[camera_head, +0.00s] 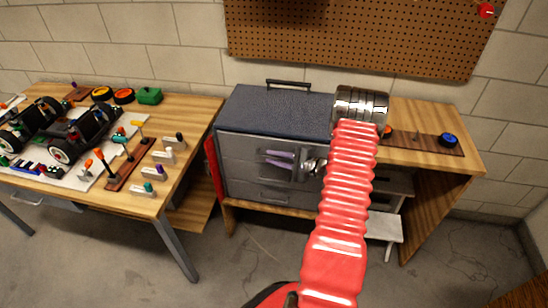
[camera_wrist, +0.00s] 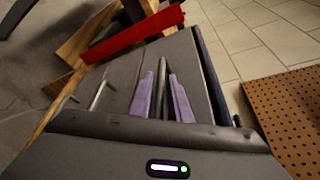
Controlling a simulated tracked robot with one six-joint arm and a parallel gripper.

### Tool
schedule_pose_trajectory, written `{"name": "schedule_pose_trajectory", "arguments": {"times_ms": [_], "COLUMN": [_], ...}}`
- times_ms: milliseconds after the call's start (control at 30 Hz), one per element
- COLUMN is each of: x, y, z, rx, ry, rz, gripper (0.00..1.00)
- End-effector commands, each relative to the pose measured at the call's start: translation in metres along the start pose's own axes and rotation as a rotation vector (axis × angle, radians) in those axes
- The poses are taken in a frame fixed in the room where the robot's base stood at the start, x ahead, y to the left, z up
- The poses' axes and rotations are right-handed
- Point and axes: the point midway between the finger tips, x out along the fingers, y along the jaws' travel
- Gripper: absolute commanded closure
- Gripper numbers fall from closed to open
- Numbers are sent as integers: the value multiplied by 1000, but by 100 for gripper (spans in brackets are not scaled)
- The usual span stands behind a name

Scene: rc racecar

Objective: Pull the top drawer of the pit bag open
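The pit bag (camera_head: 275,108) is a dark blue-grey box with a grey drawer front, on the wooden bench. Its top drawer (camera_head: 235,147) looks flush with the front. My gripper (camera_head: 268,158) has purple fingers that reach across the upper drawer front from the right. In the wrist view the fingers (camera_wrist: 161,80) point at the front, one on each side of a dark bar handle (camera_wrist: 163,68). A narrow gap seems to show between fingers and bar, so the gripper looks open around it. Contact is unclear. In the head view the fingers hide the handle.
Lower drawer handles (camera_wrist: 98,94) show to the left in the wrist view. A red panel (camera_head: 215,170) stands at the bag's left side. A left table (camera_head: 180,120) holds car parts and tools. A pegboard (camera_head: 350,35) hangs behind. A white step (camera_head: 385,226) is below right.

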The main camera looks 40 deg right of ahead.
Motion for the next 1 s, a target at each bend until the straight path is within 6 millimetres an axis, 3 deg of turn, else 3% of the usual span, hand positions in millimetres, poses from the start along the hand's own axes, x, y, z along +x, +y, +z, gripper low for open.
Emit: {"name": "schedule_pose_trajectory", "arguments": {"times_ms": [333, 600, 1000], "x": [4, 4, 4], "y": [0, 0, 1], "z": [0, 0, 0], "rx": [0, 0, 1], "ry": [0, 0, 0], "rz": [-1, 0, 1], "gripper": [83, 100, 100]}}
